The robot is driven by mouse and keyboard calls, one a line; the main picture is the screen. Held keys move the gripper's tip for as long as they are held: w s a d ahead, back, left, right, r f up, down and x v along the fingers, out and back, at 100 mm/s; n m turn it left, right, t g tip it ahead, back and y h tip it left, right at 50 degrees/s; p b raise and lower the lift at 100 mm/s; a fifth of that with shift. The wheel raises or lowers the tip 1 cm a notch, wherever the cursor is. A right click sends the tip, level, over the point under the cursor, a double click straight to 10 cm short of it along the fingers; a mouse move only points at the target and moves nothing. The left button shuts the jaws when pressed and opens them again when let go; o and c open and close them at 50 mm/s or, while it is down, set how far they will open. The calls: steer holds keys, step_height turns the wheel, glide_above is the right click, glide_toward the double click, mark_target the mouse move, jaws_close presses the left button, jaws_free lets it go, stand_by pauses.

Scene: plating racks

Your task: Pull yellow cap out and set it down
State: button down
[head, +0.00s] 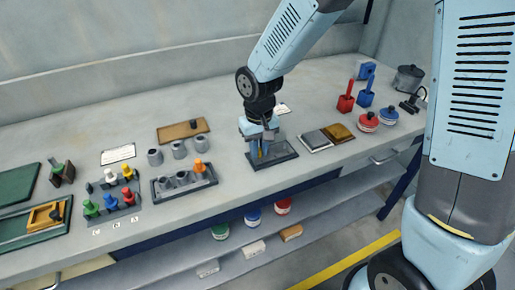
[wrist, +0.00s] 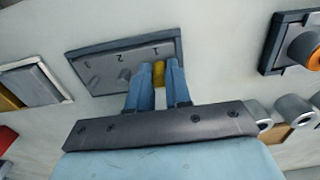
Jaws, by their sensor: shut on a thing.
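My gripper (head: 262,143) reaches down over a dark grey rack (head: 285,156) in the middle of the bench. In the wrist view its blue fingers (wrist: 158,88) are shut on a yellow cap (wrist: 158,70). The cap shows as a narrow yellow strip between the fingers, near the number 1 on the rack (wrist: 95,55). Numbers 2 and 3 are also marked on the rack, with small grey parts beside them. The fingers hide much of the cap, and I cannot tell whether it is still seated in the rack.
A grey rack (head: 158,196) with an orange-topped piece stands to the left, with loose grey cups (head: 179,149) behind it. A board with coloured pieces (head: 108,210) lies farther left. Silver and gold plates (head: 315,140) lie close on the right, then red and blue jars (head: 368,122).

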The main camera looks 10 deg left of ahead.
steer(key=c, duration=1.6)
jaws_free()
jaws_close()
steer(key=shift+r, duration=0.15)
steer(key=shift+w+r, duration=0.1)
steer(key=shift+r, duration=1.8)
